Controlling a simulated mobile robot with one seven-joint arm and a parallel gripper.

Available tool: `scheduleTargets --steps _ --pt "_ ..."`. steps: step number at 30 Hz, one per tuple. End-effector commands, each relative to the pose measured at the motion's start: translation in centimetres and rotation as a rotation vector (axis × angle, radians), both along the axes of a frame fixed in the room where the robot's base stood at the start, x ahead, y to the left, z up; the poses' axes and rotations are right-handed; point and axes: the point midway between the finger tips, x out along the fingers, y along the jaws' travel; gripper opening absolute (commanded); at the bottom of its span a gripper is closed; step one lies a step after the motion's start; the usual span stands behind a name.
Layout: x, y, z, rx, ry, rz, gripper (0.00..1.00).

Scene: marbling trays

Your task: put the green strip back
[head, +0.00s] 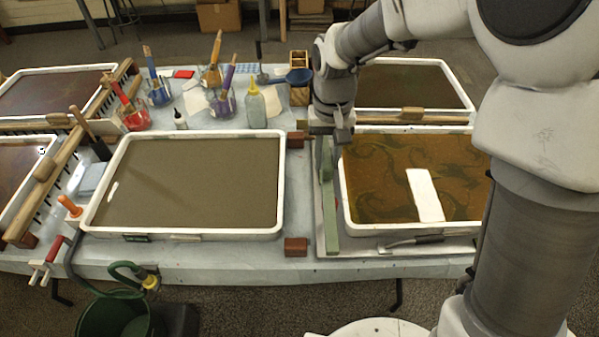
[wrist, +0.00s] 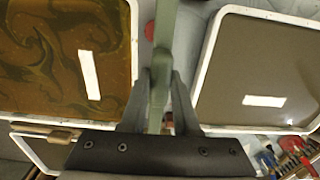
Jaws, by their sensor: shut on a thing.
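The green strip (head: 330,215) is a long narrow bar standing lengthwise along the left side of the right front tray (head: 346,200). My gripper (head: 326,150) comes down on it from above near its far end and is shut on it. In the wrist view the strip (wrist: 161,45) runs between the two fingers of my gripper (wrist: 160,85), with the marbled tray (wrist: 133,60) on the left and the plain grey-brown tray (wrist: 204,70) on the right. I cannot tell whether the strip touches the board below.
The left front tray (head: 105,185) has red-brown blocks (head: 295,140) (head: 296,247) at its right side. A metal tool (head: 410,243) lies before the right tray. Bottles, brush pots and a yellow-capped bottle (head: 256,108) stand behind. A gap of table (head: 299,195) is clear between trays.

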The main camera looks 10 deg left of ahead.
Motion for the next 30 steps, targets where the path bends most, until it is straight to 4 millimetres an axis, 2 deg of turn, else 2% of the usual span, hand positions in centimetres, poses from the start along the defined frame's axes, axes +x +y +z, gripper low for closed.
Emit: scheduleTargets --steps 1,6,12,18,25,30 --pt "0.5 1.1 -1.0 0.0 0.002 0.003 0.0" --pt "2.1 4.4 -3.2 -0.001 0.002 0.003 0.0" --pt "3.5 7.1 -4.8 -0.001 0.0 0.0 0.0" --pt "3.8 7.7 -5.6 -0.001 0.001 -0.001 0.0" --pt "3.7 7.7 -8.9 -0.001 0.002 -0.001 0.0" --pt "3.7 7.7 -9.1 0.0 0.0 -0.001 0.0"
